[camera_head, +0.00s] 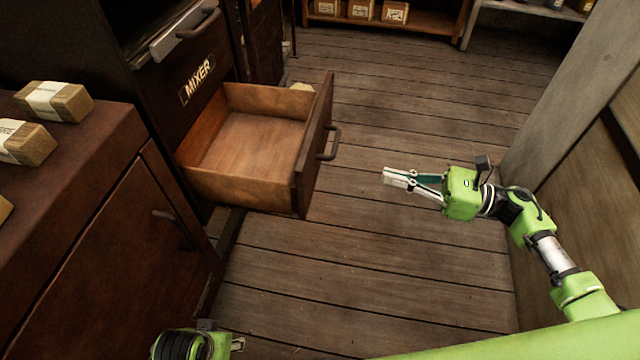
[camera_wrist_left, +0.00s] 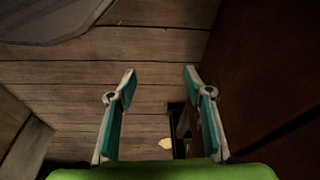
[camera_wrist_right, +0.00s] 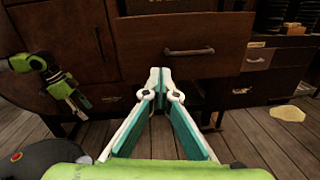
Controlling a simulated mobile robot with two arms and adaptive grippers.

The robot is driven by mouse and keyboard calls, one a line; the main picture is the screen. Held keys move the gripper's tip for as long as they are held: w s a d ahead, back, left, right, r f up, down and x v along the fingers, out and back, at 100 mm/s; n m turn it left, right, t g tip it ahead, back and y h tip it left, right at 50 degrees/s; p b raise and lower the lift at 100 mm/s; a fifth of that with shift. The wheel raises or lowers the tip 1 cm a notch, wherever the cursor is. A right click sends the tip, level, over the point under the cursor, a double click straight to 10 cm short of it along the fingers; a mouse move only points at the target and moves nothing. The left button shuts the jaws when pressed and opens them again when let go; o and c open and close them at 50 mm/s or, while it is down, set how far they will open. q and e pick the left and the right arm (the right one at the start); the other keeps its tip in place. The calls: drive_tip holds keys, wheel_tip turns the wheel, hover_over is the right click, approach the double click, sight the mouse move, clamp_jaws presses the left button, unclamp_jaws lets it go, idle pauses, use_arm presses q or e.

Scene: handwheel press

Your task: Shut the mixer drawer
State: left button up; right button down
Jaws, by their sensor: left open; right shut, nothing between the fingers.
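The mixer drawer (camera_head: 250,145) is an open, empty wooden box. It sticks out of the dark cabinet under the MIXER label (camera_head: 197,80). Its dark front carries a bar handle (camera_head: 330,143). My right gripper (camera_head: 384,177) is shut and empty, to the right of the drawer front and apart from it. In the right wrist view the drawer front (camera_wrist_right: 225,65) and its handle (camera_wrist_right: 189,52) lie ahead of the shut fingertips. My left gripper (camera_wrist_left: 160,76) is open and empty; in the head view only part of it shows at the bottom edge.
A dark red cabinet (camera_head: 110,270) with wrapped blocks (camera_head: 55,101) on top stands at the left. A grey wall (camera_head: 570,110) is close to my right arm. Shelves with boxes (camera_head: 361,10) stand at the back. The plank floor (camera_head: 400,90) between is mostly clear.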

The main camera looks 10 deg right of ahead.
drive_tip(key=s+n+g, duration=0.1)
drive_tip(key=n, duration=0.1)
drive_tip(key=p, duration=0.1)
approach(312, 169)
drive_tip(key=x, duration=0.6)
drive_tip(key=shift+r, duration=0.25)
use_arm(q)
drive_tip(key=shift+s+f, duration=0.15)
drive_tip(key=shift+f, duration=1)
drive_tip(key=shift+s+f, duration=0.1)
drive_tip(key=shift+f, duration=1.05)
use_arm(e)
drive_tip(key=shift+w+a+f, duration=0.1)
drive_tip(key=shift+a, duration=0.45)
use_arm(q)
drive_tip(key=shift+s, duration=0.1)
use_arm(e)
drive_tip(key=shift+a, duration=0.1)
